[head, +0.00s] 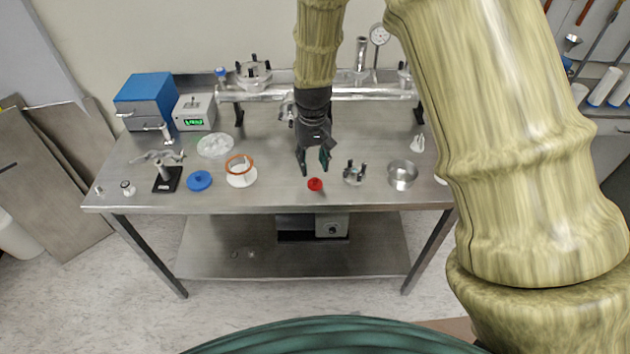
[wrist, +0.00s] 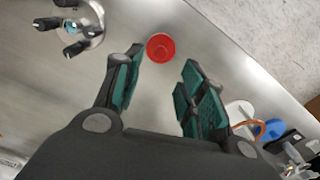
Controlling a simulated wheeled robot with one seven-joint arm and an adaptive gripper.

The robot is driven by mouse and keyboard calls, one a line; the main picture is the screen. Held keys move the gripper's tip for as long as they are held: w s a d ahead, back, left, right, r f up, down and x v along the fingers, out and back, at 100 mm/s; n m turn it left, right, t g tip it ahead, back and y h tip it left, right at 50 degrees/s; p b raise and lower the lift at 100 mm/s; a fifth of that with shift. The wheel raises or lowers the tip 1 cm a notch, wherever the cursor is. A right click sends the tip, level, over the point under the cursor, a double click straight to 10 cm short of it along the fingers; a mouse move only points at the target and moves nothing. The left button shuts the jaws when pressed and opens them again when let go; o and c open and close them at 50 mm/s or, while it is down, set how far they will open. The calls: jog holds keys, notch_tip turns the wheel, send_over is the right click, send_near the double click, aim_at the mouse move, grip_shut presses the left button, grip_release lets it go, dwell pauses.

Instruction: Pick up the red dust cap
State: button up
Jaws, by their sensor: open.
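The red dust cap (head: 315,184) lies on the steel table near its front edge. In the wrist view the red dust cap (wrist: 160,47) appears as a small round red cup, just beyond and between the fingertips. My gripper (head: 313,164) is open and empty, pointing down above the table close to the cap. In the wrist view my gripper (wrist: 158,80) shows two green-padded fingers spread apart, with the left finger nearer the cap. The cap is not between the pads, and whether a finger touches it I cannot tell.
A metal flange with black clamps (head: 354,173) stands right of the cap, with a steel bowl (head: 403,174) beyond. Left are a white ring with orange seal (head: 241,178) and a blue disc (head: 199,181). A metal tube assembly (head: 340,94) runs along the back.

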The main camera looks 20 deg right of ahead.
aim_at(315, 179)
jog(key=shift+s+f, duration=0.15)
jog(key=shift+f, duration=0.1)
jog(key=f+p, duration=0.1)
jog(key=f, duration=0.2)
jog(key=shift+s+d+f+p, duration=0.1)
jog(key=shift+s+f+p, duration=0.15)
jog(key=shift+s+p, duration=0.15)
jog(key=shift+f, duration=0.6)
jog(key=c, duration=0.9)
